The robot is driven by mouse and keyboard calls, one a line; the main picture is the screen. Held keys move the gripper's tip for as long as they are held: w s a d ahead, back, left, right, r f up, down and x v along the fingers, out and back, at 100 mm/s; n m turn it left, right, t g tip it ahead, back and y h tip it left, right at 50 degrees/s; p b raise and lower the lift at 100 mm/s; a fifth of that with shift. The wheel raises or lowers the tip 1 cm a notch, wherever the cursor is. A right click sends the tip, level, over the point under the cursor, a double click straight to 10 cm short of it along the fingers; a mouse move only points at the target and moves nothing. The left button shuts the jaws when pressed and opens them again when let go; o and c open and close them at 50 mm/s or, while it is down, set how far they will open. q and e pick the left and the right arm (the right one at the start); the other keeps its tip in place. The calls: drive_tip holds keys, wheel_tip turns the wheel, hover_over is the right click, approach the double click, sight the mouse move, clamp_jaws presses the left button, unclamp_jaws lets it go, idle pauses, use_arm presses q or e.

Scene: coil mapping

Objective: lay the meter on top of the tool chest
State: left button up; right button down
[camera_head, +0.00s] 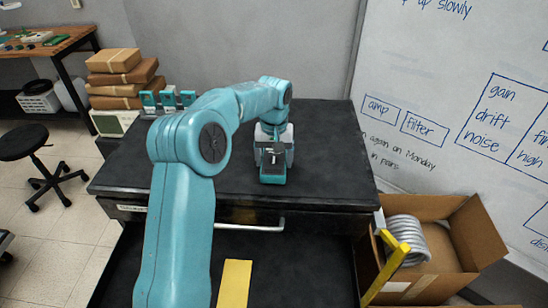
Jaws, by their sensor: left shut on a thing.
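The tool chest (330,170) has a broad black top in the middle of the head view, with a pale handle on its front. My left arm reaches over it from the bottom left. My left gripper (273,148) is over the middle of the top, pointing down, shut on a small teal and dark device that looks like the meter (272,176). The gripper hides part of the meter. I cannot tell whether the meter touches the chest top. My right gripper is not in view.
The chest top is clear around the gripper. Small teal devices (168,98) stand at its back left, near stacked brown parcels (115,78). An open cardboard box (455,235) with a grey coil (408,238) and a yellow bar (392,258) are at right. A black stool (25,142) stands left.

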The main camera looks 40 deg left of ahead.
sight(274, 158)
use_arm(q)
drive_tip(key=shift+s+d+r, duration=0.1)
drive_tip(key=shift+s+r, duration=0.1)
drive_tip(key=shift+s, duration=0.05)
drive_tip(key=shift+w+f, duration=0.2)
drive_tip(key=shift+f, duration=0.1)
drive_tip(key=o, duration=1.2)
drive_tip(key=shift+w, duration=0.15)
drive_tip(key=shift+s+r, duration=0.3)
wheel_tip(274, 158, up, 12)
drive_tip(key=shift+w+f+p, duration=0.1)
drive_tip(key=shift+w+p, duration=0.05)
drive_tip(key=shift+p, duration=0.25)
drive_tip(key=shift+w, duration=0.1)
drive_tip(key=shift+s, duration=0.25)
